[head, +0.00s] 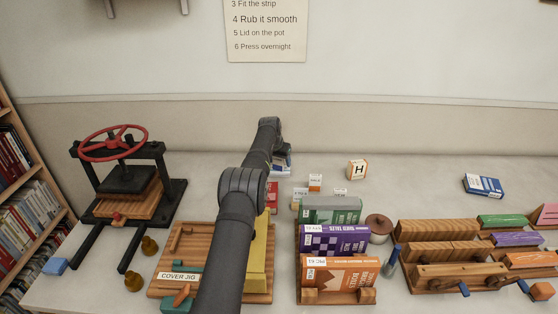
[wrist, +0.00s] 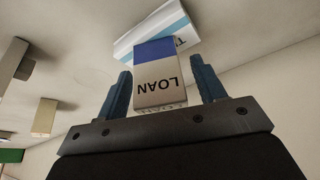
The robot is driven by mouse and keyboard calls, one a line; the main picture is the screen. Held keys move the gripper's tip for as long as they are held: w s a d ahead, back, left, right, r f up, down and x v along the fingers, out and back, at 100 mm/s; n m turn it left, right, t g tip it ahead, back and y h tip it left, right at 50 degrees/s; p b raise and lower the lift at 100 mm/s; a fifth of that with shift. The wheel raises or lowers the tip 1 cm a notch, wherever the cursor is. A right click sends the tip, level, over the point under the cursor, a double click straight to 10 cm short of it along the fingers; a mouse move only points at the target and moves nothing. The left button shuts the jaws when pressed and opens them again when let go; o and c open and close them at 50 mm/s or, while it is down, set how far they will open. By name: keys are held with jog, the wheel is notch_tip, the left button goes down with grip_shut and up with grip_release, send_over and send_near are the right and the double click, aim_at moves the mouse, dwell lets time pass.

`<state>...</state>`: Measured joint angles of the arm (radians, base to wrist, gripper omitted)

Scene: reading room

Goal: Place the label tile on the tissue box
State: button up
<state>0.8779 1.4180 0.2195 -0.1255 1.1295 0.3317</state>
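In the wrist view, a blue-and-white label tile (wrist: 158,85) marked LOAN, its letters upside down, stands between the fingers of my gripper (wrist: 157,70). The fingers are apart, with narrow gaps showing on both sides of the tile. Just beyond the tile's blue end is a white box with a blue band (wrist: 152,30), probably the tissue box, with only part of its lettering visible. I cannot tell whether tile and box touch. In the head view, a blue-and-white thing (head: 283,163), probably that box, shows beside my arm, which hides my gripper and the tile.
Small white labelled blocks (head: 315,183) and an H block (head: 357,170) stand just right of my arm. Boxed books (head: 334,240) stand in front. A red-wheeled press (head: 112,143) is at left, wooden holders (head: 437,230) at right. The back table is clear around a blue box (head: 483,185).

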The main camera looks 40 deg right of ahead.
jog(key=v, duration=1.2)
jog(key=shift+r, duration=0.15)
dwell(0.3)
jog(key=x, duration=1.2)
jog(key=shift+f, duration=0.2)
jog(key=shift+r, duration=0.2)
jog(key=shift+r, duration=0.1)
